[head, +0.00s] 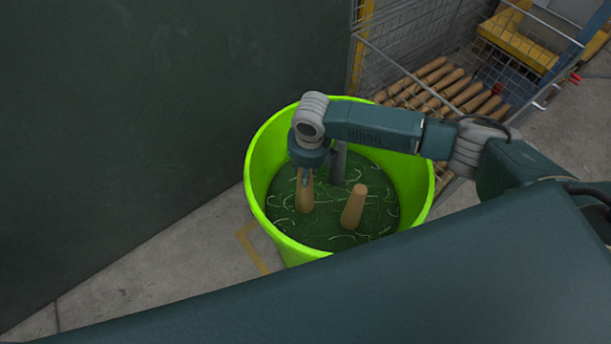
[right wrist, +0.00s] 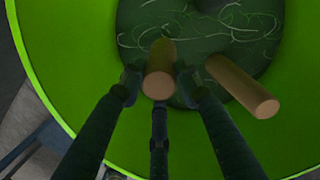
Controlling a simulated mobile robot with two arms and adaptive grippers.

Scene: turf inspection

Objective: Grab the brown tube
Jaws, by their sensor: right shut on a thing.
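A brown tube (head: 304,196) stands nearly upright on the dark green, grass-strewn surface inside a bright green bucket (head: 258,150). My right gripper (head: 305,178) reaches down into the bucket and is shut on the top of this tube. In the right wrist view the fingers of the right gripper (right wrist: 159,88) close around the held tube (right wrist: 161,60). A second brown tube (head: 354,206) leans to the right of it, apart from the fingers; it also shows in the right wrist view (right wrist: 240,86). My left gripper is not in view.
A grey upright piece (head: 339,160) stands behind the held tube in the bucket. A wire cage cart (head: 400,45) with several brown tubes (head: 450,88) is at the back right. A dark green wall (head: 130,110) is close on the left. Bare floor (head: 180,265) lies in front.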

